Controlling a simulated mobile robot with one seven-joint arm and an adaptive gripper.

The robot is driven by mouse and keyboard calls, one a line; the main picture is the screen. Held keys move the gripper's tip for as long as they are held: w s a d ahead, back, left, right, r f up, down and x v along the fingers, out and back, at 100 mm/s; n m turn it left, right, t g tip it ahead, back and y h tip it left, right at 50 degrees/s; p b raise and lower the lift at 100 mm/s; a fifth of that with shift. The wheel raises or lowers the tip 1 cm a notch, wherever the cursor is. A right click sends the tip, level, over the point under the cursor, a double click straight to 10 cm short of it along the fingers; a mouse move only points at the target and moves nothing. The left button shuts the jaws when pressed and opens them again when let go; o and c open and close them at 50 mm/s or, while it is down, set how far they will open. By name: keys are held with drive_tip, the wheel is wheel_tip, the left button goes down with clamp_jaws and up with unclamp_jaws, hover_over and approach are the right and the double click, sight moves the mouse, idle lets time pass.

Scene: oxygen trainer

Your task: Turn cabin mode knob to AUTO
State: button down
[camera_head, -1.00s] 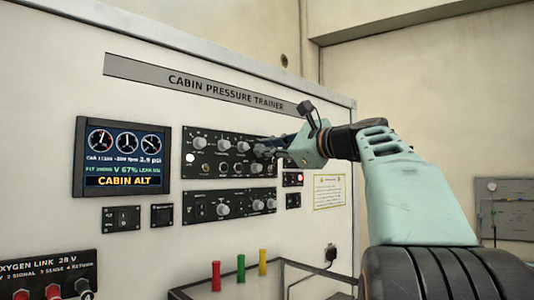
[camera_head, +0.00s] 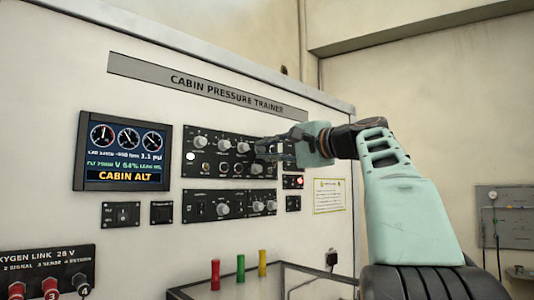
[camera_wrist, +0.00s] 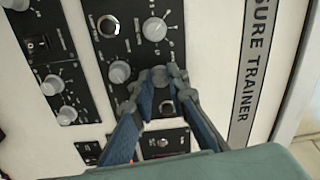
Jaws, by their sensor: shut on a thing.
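In the head view, the upper black knob panel (camera_head: 197,171) of the trainer carries several grey knobs. My gripper (camera_head: 264,147) reaches in from the right and covers the right end of this panel. In the wrist view, my gripper (camera_wrist: 161,80) has its two blue-grey fingers closed on either side of a grey knob (camera_wrist: 160,75). The fingers hide part of this knob and its markings. The labels are too small to read, so I cannot tell which position the knob points to.
Other knobs sit close by, one above (camera_wrist: 155,29) and one to the left (camera_wrist: 120,72) in the wrist view. A display (camera_head: 126,150) reads CABIN ALT. A lit red lamp (camera_head: 299,181) sits below the gripper. Colored posts stand low in front.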

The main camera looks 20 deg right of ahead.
drive_tip(key=shift+f+n, duration=0.1)
drive_tip(key=shift+n, duration=0.8)
drive_tip(key=c, duration=1.9)
unclamp_jaws()
drive_tip(key=shift+s, duration=0.1)
drive_tip(key=v, duration=1.2)
